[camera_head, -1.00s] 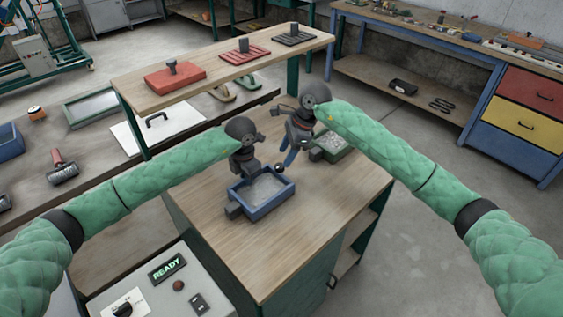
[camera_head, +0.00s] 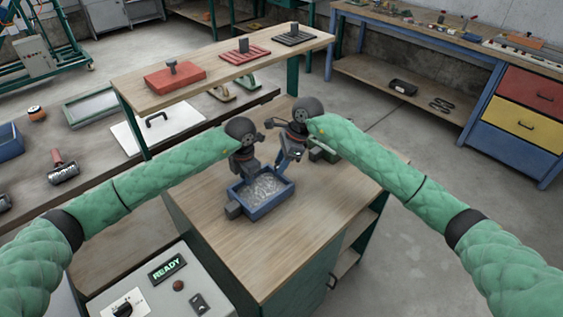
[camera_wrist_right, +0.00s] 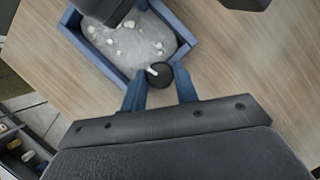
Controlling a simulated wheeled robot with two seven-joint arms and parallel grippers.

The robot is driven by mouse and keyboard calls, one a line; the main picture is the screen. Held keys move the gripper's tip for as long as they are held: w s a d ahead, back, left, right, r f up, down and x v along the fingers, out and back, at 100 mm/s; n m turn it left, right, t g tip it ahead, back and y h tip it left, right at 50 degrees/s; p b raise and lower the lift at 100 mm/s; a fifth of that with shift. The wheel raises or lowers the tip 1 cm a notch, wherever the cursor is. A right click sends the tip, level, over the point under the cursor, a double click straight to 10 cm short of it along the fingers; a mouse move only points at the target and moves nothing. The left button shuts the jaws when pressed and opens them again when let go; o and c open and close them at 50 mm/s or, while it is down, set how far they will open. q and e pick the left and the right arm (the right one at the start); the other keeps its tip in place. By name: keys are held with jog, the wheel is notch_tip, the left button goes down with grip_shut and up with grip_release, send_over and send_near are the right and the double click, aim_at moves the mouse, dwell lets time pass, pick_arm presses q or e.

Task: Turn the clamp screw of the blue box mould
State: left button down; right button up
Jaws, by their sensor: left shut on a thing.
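The blue box mould (camera_head: 268,208) stands on the wooden bench, holding a grey mass with pale lumps. Its clamp screw has a round black knob with a white mark (camera_wrist_right: 159,75), on the mould's near wall in the right wrist view. My left gripper (camera_head: 246,172) is shut at the mould's back-left wall; its fingertips are partly hidden. My right gripper (camera_wrist_right: 160,72) is open, with its blue fingers on either side of the knob and a small gap visible. In the head view my right gripper (camera_head: 284,162) is at the mould's back-right end.
A green box mould (camera_head: 322,151) sits behind my right gripper, partly hidden. A raised shelf (camera_head: 215,68) with red and black stamp-like plates stands behind. A control panel showing READY (camera_head: 167,268) is at front left. The bench front is clear.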

jog(key=shift+m, duration=0.3)
jog(key=m+t, duration=0.1)
jog(key=m, duration=0.2)
jog(key=shift+s+m+t, duration=0.1)
jog(key=shift+m+t, duration=0.3)
jog(key=m, duration=0.2)
jog(key=m+t+h, duration=0.1)
jog(key=m, duration=0.1)
jog(key=shift+s+t, duration=0.1)
jog(key=shift+t, duration=0.2)
jog(key=m+h, duration=0.1)
jog(key=m, duration=0.3)
jog(key=shift+a+t, duration=0.1)
jog(key=shift+t, duration=0.3)
jog(key=shift+m+t+h, duration=0.4)
jog(key=shift+m+h, duration=0.4)
jog(key=shift+m, duration=1.5)
jog(key=shift+a, duration=0.1)
jog(key=o, duration=1)
jog(key=shift+s, duration=0.1)
